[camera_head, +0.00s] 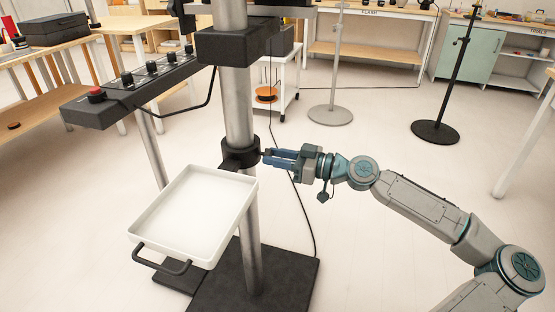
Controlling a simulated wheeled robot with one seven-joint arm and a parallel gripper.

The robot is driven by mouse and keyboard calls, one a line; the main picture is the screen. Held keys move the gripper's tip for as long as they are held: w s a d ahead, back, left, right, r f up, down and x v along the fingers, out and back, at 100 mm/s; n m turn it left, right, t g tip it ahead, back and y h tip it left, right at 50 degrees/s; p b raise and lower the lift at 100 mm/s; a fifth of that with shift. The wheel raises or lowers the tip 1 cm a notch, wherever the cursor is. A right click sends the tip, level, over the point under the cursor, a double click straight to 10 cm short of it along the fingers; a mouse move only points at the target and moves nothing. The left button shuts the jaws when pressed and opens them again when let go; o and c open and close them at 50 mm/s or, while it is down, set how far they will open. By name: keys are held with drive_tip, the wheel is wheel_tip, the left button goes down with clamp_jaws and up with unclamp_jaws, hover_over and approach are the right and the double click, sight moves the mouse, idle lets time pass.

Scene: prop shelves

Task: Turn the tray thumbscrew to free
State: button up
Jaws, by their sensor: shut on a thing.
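The white tray (190,218) is fixed to the upright metal column (238,108) and has a black handle (160,262) at its front. A black collar (240,153) goes around the column just above the tray's back corner. My gripper (266,157) reaches in from the right, level with the collar, with its blue fingers at the collar's right side. It is shut on the thumbscrew there, which the fingers mostly hide. Whether the screw is tight or loose cannot be told.
A black control box with knobs and a red button (96,93) juts out at upper left, with a cable hanging from it. A black base plate (290,285) lies under the column. Light stands (331,112) and a white cart (285,75) stand behind. Floor to the right is open.

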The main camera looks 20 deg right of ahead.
idle(0.4)
drive_tip(key=o, duration=1)
drive_tip(key=p+v, duration=0.2)
drive_tip(key=v, duration=1.2)
drive_tip(key=shift+p, duration=0.4)
